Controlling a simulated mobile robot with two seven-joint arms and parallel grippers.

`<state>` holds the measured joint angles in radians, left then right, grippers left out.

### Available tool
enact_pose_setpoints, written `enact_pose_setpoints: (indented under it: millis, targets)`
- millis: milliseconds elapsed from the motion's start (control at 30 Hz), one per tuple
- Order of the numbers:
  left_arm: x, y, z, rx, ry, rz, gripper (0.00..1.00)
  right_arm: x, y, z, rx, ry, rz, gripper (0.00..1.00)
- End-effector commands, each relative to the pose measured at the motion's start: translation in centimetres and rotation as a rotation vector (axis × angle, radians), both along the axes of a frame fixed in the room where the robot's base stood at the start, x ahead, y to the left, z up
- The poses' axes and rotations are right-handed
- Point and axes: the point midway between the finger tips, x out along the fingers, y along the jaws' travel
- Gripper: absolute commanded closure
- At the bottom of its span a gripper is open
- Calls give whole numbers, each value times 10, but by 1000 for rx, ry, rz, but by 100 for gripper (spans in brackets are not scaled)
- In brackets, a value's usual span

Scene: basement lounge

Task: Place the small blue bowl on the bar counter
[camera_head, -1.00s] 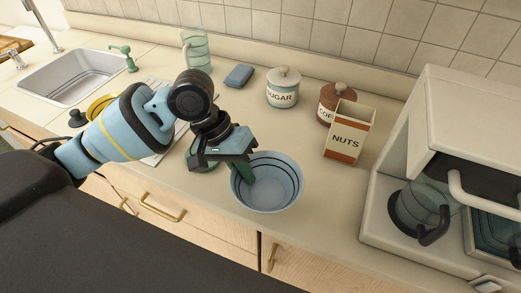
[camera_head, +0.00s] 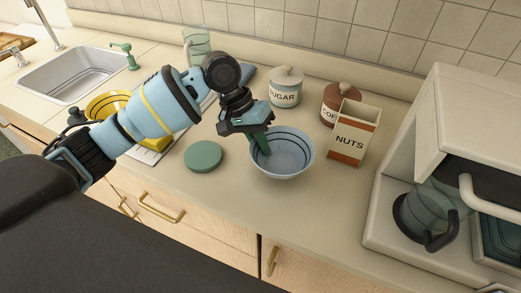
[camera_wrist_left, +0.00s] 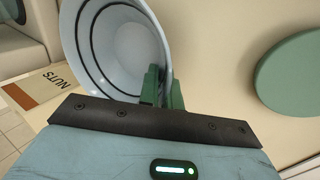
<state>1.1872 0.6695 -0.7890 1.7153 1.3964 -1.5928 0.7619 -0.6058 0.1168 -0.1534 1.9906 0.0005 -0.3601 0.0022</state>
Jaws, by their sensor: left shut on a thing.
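The small blue bowl (camera_head: 283,153) has dark rings inside and is over the counter (camera_head: 215,205), near the nuts box. My left gripper (camera_head: 262,146) is shut on the bowl's near-left rim, with one green finger inside. In the left wrist view the bowl (camera_wrist_left: 115,45) is held at its rim between the green fingers (camera_wrist_left: 162,88). The bowl looks close to level; I cannot tell whether its base touches the counter. My right gripper is not in view.
A green round disc (camera_head: 203,156) lies left of the bowl. The nuts box (camera_head: 352,135), sugar jar (camera_head: 285,88) and coffee jar (camera_head: 340,98) stand behind and right. A white appliance (camera_head: 425,170) is at the right. The counter's front strip is clear.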

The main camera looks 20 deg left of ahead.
Motion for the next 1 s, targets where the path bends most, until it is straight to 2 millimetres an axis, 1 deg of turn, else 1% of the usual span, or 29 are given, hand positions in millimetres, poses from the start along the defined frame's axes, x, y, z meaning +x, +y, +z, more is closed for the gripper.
enact_pose_setpoints:
  millis: [33,133,533,567,700,1000]
  targets:
    - [-1,0,-11,0,5,1,100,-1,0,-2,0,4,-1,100]
    - [0,0,-22,0,1,0,100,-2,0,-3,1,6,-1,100]
    - [0,0,-25,-1,0,1,100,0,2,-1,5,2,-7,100]
    - [-1,0,-25,0,0,1,90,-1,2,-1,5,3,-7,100]
    - [-1,0,-26,0,1,0,72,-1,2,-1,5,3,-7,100]
    - [0,0,-23,1,0,0,72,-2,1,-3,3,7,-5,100]
